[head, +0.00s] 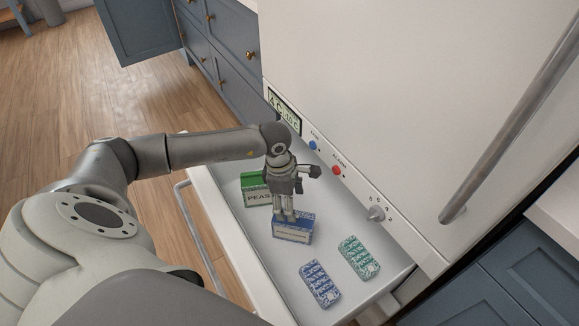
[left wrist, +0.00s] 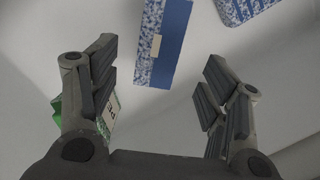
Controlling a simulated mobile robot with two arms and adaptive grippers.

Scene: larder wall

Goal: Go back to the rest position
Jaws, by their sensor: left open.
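My left arm reaches in from the left in the head view, and its left gripper (head: 286,216) points down into an open white freezer drawer (head: 222,241). The gripper is open and empty. It is over or just behind a blue and white box (head: 292,235); the exact gap is hard to tell. In the left wrist view the two fingers (left wrist: 160,80) are wide apart, and the blue box (left wrist: 171,42) lies ahead of them, not gripped. My right gripper is in neither view.
A green peas box (head: 257,197) stands in the drawer, partly behind the left finger in the wrist view. A blue pack (head: 320,284) and a teal pack (head: 359,258) lie nearer. The white fridge front (head: 400,110) rises beside the drawer; wooden floor is clear at left.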

